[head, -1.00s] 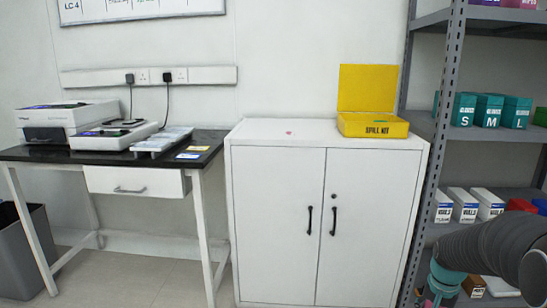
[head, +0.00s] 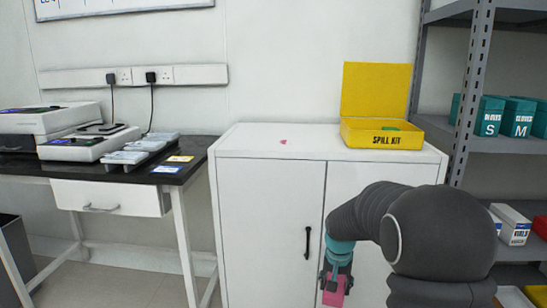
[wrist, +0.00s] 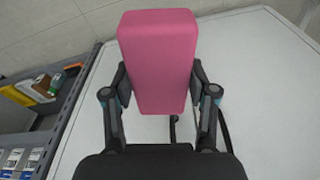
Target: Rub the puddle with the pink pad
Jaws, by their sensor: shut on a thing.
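The pink pad (wrist: 158,60) is a block held between the two fingers of my gripper (wrist: 160,100) in the wrist view. In the head view my gripper (head: 337,280) hangs low in front of the white cabinet's doors, with the pink pad (head: 333,298) below its fingers. A small pinkish-red spot (head: 283,142), which looks like the puddle, lies on the cabinet top, left of the yellow box. The pad is apart from it and lower than the cabinet top.
The white cabinet (head: 262,210) has a mostly clear top. An open yellow spill kit box (head: 383,136) stands at its right rear. A grey shelf rack (head: 470,95) is at the right. A black-topped desk (head: 125,176) with devices is at the left.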

